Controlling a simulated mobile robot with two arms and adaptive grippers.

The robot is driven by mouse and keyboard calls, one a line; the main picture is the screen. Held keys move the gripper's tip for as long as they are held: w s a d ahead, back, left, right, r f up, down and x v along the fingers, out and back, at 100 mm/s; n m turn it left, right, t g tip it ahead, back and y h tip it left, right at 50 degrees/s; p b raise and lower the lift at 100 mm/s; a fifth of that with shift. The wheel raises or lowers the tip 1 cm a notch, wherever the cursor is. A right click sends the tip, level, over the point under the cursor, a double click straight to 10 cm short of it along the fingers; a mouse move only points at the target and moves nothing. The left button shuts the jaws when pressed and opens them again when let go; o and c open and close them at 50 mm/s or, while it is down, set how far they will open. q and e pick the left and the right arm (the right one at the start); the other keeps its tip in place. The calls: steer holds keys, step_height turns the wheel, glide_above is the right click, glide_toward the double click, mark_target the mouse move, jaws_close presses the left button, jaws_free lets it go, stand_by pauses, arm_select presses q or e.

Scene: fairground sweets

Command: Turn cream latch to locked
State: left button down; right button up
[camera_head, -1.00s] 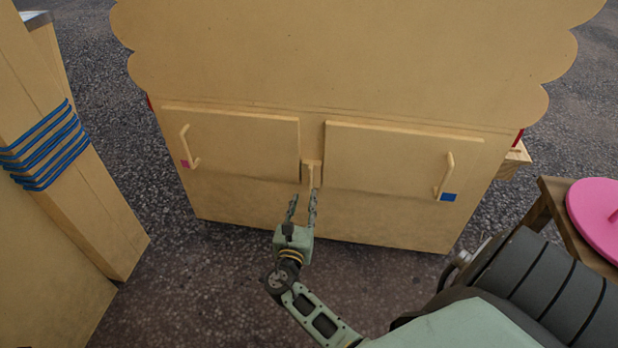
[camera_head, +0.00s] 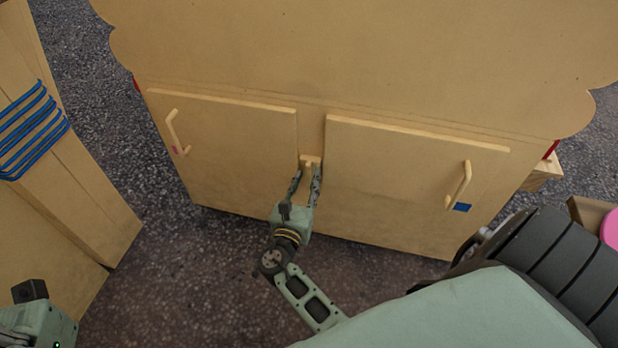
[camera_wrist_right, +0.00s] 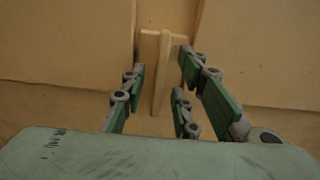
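The cream latch (camera_head: 311,160) is a small pale wooden piece between the two cabinet doors, low on the cream panel. In the right wrist view the latch (camera_wrist_right: 162,80) shows a base plate with a long lever hanging roughly straight down. My right gripper (camera_head: 306,175) is open just in front of it. Its fingers lie on either side of the lever, with gaps visible; I see no grip on it. In the head view the fingers hide the lever's lower part. My left gripper's green body (camera_head: 38,318) shows at the lower left corner; its fingers are out of frame.
The left door (camera_head: 225,140) and right door (camera_head: 410,170) look shut, each with a wooden handle. A pink round thing (camera_head: 610,228) is at right.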

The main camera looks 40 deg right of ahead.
steer(key=shift+c, duration=0.3)
jaws_close()
